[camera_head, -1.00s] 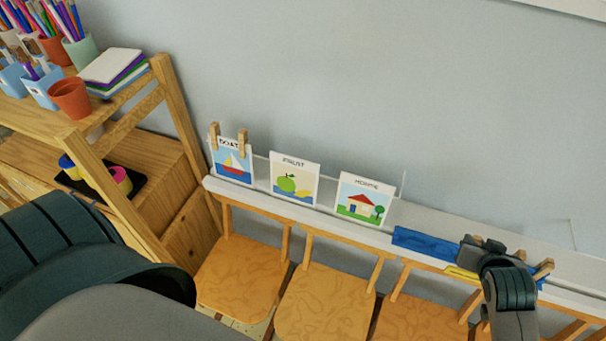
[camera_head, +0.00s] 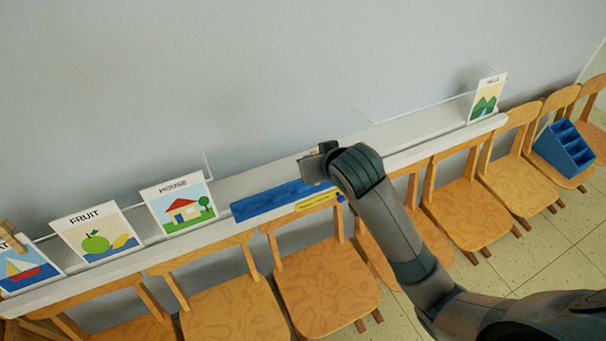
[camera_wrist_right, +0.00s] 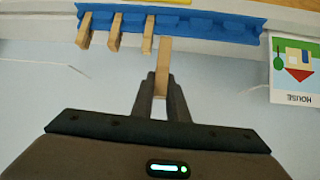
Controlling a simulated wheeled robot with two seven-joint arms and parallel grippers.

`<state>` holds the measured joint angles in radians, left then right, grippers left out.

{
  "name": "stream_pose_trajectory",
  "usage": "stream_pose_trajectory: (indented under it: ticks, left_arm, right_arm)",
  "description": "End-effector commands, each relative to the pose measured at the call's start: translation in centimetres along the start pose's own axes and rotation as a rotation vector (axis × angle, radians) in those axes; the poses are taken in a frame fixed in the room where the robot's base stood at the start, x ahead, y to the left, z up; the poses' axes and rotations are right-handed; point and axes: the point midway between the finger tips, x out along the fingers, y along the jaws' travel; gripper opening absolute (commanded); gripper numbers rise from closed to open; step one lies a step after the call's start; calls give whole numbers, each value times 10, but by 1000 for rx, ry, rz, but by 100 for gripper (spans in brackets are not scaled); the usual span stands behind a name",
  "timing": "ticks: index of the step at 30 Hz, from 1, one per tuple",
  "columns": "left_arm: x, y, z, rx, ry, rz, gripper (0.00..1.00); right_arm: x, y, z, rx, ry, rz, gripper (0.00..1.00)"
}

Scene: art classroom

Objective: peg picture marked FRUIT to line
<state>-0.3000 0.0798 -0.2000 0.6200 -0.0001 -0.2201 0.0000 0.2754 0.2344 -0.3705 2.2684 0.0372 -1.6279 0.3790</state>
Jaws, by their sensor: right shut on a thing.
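The FRUIT picture (camera_head: 97,236), a white card with a green apple and a yellow shape, stands on the white ledge at the left of the head view. The BOAT picture (camera_head: 22,273) is cut off by the left edge, with a wooden peg at its top. My right gripper (camera_head: 308,168) is over the ledge by the blue peg rack (camera_head: 267,202). In the right wrist view the gripper (camera_wrist_right: 160,88) is shut on a wooden peg (camera_wrist_right: 163,58), whose far end is at the rack's edge. Three other pegs (camera_wrist_right: 117,32) sit in the rack. My left gripper is out of view.
The HOUSE picture (camera_head: 178,204) stands between the FRUIT picture and the rack. A HILLS picture (camera_head: 486,99) stands at the ledge's far right. Wooden chairs (camera_head: 321,272) line the ledge's front. A blue bin (camera_head: 563,147) is on a chair at right.

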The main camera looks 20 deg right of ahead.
Motion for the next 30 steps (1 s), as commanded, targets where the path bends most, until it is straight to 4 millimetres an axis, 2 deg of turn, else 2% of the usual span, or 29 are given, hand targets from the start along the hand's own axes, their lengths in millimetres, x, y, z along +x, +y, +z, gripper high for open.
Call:
stream_pose_trajectory:
  ticks: [1, 3, 12, 25, 26, 27, 30]
  left_arm:
    - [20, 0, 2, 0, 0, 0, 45]
    - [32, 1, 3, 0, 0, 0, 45]
    - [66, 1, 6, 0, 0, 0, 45]
    - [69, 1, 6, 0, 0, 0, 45]
    - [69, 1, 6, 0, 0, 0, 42]
    - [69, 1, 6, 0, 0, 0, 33]
    - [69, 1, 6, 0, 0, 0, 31]
  right_arm:
    - [0, 3, 6, 8, 8, 6, 1]
    - [-7, 9, 9, 19, 6, 17, 1]
    - [-33, 25, 22, 51, 1, 50, 1]
    - [-41, 29, 24, 59, -3, 58, 1]
    - [-41, 29, 24, 59, -2, 58, 1]
    - [-41, 29, 24, 59, -3, 58, 1]
    - [-40, 29, 24, 59, -3, 58, 1]
